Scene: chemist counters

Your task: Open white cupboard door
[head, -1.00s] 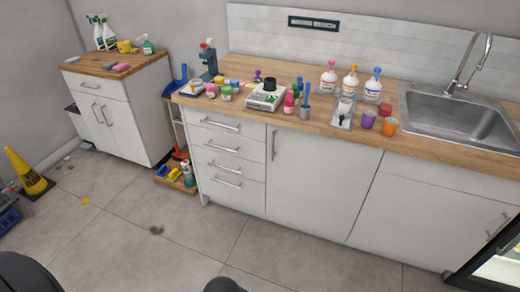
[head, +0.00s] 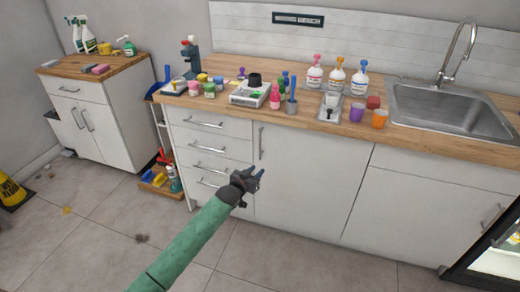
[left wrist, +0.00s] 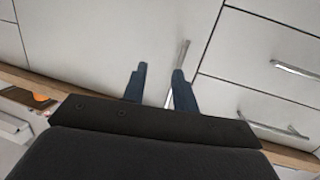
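The white cupboard door (head: 310,190) under the counter is shut. Its vertical metal handle (head: 261,142) is at the door's upper left, beside the drawers. My left gripper (head: 256,178) is in front of the door's left edge, below the handle in the picture. In the left wrist view, my left gripper (left wrist: 160,82) is open, with a gap between its two dark fingers. The handle (left wrist: 183,53) shows there beside and partly behind the right-hand finger, and the door (left wrist: 95,45) fills the upper left. I cannot tell whether finger and handle touch. My right gripper is not in view.
Drawers (head: 209,152) with horizontal handles adjoin the door on the left. Bottles and cups stand on the wooden counter (head: 420,146) above, near the sink (head: 440,108). A dark-framed glass-front unit (head: 492,262) stands at lower right. The floor (head: 270,262) before the door is clear.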

